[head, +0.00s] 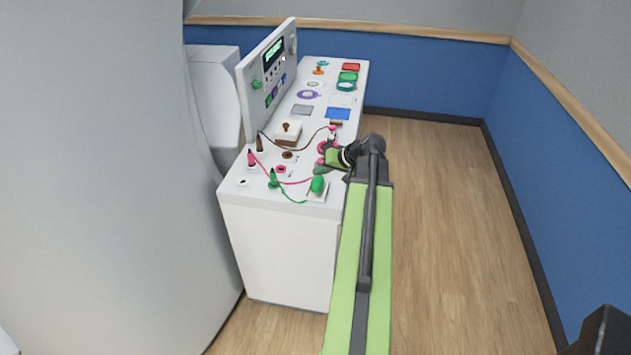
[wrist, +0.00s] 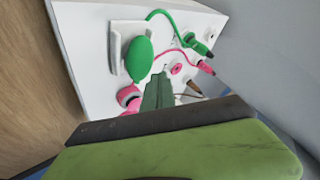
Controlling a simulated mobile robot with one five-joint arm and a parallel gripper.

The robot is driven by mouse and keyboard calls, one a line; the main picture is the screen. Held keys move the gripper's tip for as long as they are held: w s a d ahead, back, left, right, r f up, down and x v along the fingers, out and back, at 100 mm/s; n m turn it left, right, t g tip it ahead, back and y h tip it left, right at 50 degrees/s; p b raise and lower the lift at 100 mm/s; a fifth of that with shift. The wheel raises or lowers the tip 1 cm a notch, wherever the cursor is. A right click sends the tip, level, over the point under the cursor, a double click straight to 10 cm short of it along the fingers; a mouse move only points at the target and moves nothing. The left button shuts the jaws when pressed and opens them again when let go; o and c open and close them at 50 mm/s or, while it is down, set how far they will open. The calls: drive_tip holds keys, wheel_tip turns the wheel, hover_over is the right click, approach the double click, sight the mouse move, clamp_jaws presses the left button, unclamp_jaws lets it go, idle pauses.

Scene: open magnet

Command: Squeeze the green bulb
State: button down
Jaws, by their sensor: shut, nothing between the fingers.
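The green bulb (head: 318,185) sits on a white holder at the near right corner of the white console's top. It also shows in the wrist view (wrist: 138,58), upper left of my fingertips. A green tube runs from it to a dark-tipped green cone plug (head: 273,178). My gripper (head: 319,169) is shut and empty, just behind the bulb in the head view. In the wrist view the closed green fingers (wrist: 159,78) point toward the console top, beside the bulb; whether they touch it I cannot tell.
The white console (head: 280,250) carries a pink plug (head: 251,158), a brown plug (head: 260,141), pink parts near my gripper, and several buttons farther back. An upright display panel (head: 268,75) stands along its left edge. Wooden floor (head: 440,190) to the right is clear.

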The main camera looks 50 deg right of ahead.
sight(320, 180)
idle(0.7)
drive_tip(key=shift+w+f+b, duration=0.1)
drive_tip(key=shift+f+b, duration=0.35)
drive_tip(key=shift+f+b, duration=0.75)
idle(0.6)
drive_tip(key=shift+r, duration=0.1)
drive_tip(key=shift+r+p, duration=1.1)
drive_tip(key=shift+p, duration=0.1)
wheel_tip(320, 180, up, 5)
drive_tip(key=p, duration=0.5)
drive_tip(key=shift+r, duration=0.1)
idle(0.7)
